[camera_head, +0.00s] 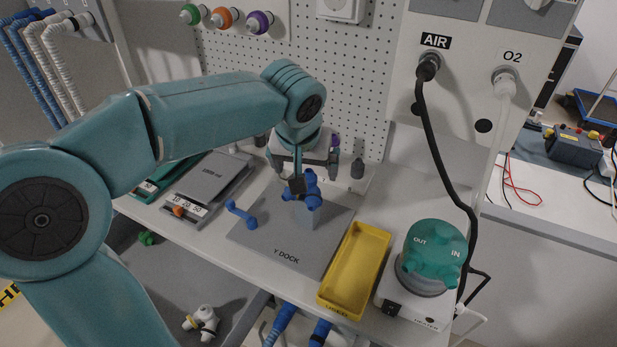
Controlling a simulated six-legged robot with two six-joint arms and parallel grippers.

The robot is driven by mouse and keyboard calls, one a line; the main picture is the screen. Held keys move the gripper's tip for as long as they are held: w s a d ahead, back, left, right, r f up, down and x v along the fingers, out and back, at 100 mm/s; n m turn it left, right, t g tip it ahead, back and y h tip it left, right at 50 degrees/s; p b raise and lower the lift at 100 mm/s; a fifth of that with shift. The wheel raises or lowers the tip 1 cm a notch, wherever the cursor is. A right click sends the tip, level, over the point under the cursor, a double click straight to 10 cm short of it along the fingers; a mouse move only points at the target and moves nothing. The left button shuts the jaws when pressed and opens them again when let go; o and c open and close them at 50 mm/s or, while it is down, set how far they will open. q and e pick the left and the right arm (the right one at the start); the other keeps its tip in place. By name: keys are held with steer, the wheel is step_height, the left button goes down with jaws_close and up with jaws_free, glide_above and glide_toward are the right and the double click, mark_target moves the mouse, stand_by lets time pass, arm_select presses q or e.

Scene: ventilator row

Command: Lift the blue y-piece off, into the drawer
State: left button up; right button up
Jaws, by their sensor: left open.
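The blue y-piece (314,197) sits upright on a grey post on the plate marked Y DOCK (285,246). My left gripper (298,187) comes down from above at the y-piece; its fingers are open and one dark fingertip overlaps the y-piece's left side. I cannot tell if they touch. The far finger is partly hidden. A grey surface (185,275) lies below the table's front edge, perhaps the open drawer; a white fitting (202,321) and a green fitting (147,238) are on it. My right gripper is out of view.
A yellow tray (332,296) stands right of the dock. A teal humidifier (435,252) and black air hose (440,150) are farther right. A grey scale (208,178) is left; a pegboard (345,75) rises behind.

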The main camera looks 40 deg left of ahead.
mark_target(308, 175)
arm_select(q)
steer(key=x, duration=0.5)
steer(key=shift+w, duration=0.1)
steer(key=shift+w+a+f, duration=0.1)
steer(key=shift+a+f, duration=0.05)
steer(key=shift+f, duration=0.35)
steer(key=shift+w, duration=0.1)
steer(key=c, duration=1.2)
steer(key=shift+r, duration=0.2)
steer(key=shift+c, duration=0.2)
steer(key=shift+r+p, duration=1.85)
steer(key=shift+r, duration=0.6)
